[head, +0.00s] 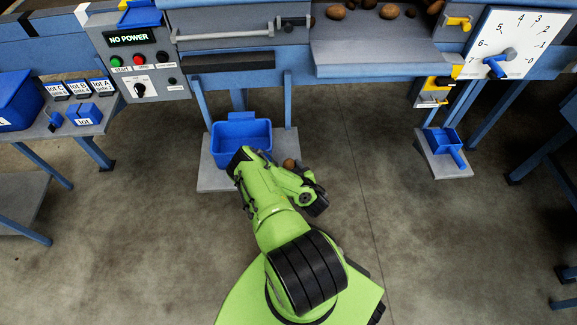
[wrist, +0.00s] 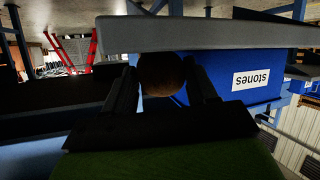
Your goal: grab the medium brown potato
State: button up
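A round brown potato (head: 290,163) sits low at the right side of the blue bin (head: 241,136), by the grey platform (head: 216,184); its size class cannot be told. In the wrist view the potato (wrist: 162,74) is dark and shadowed, between the tips of my gripper (wrist: 162,80), one finger on each side with little or no gap. Whether the fingers press on it is unclear. In the head view my gripper (head: 308,186) is by the potato, partly hidden by my own arm.
The bin is labelled "stones" in the wrist view (wrist: 235,75). Several potatoes (head: 390,11) lie on the grader table (head: 370,52) above. A control box (head: 138,62) reads "NO POWER". A small blue tray (head: 446,143) stands at right. A side table (head: 52,130) is at left.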

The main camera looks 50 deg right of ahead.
aim_at(291, 167)
jog(key=c, duration=0.6)
notch_tip(291, 167, up, 10)
jog(key=p, duration=0.6)
jog(key=shift+r, duration=0.1)
